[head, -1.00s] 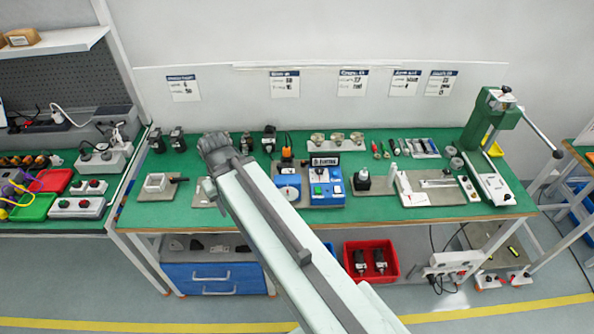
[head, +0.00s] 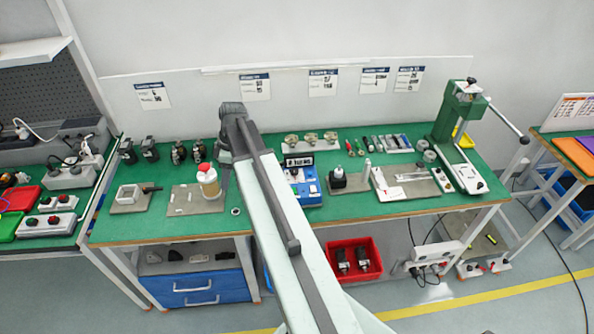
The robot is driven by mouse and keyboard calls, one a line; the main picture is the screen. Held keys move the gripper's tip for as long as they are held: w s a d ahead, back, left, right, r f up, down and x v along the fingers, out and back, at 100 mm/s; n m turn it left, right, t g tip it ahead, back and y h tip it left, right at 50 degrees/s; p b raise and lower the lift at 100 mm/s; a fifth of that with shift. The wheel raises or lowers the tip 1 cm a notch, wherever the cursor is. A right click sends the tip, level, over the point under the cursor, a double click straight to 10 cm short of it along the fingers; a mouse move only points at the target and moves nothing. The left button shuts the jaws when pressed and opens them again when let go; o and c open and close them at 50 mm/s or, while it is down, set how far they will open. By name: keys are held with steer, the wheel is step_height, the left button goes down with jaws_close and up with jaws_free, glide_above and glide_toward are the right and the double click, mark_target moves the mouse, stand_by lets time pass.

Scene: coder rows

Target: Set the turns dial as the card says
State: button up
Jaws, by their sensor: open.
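A blue machine (head: 307,192) with a dark display stands mid-bench, its left part hidden behind my arm. I cannot make out a turns dial on it. Several white cards with dark headers hang on the wall panel: one at far left (head: 153,96), one (head: 255,87) above my gripper, one (head: 323,82) above the machine, and two more at right (head: 373,80) and (head: 409,79). Their print is too small to read. My gripper (head: 231,112) is open over the bench's back edge, left of the machine, seen from behind; its fingertips are hard to make out.
A green press (head: 460,113) is at right. A dark-capped bottle (head: 338,177) is right of the machine. A red bin (head: 350,258) is below.

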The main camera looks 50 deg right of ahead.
steer(key=s+d+n+t+y, duration=0.1)
steer(key=d+n, duration=0.3)
steer(key=d, duration=1)
steer(key=m+t+b, duration=0.1)
steer(key=m, duration=0.2)
glide_toward(295, 170)
steer(key=b+x, duration=0.7)
steer(key=x, duration=0.2)
steer(key=shift+s+b, duration=0.1)
steer(key=shift+b, duration=0.3)
steer(key=shift+h, duration=0.3)
jaws_close()
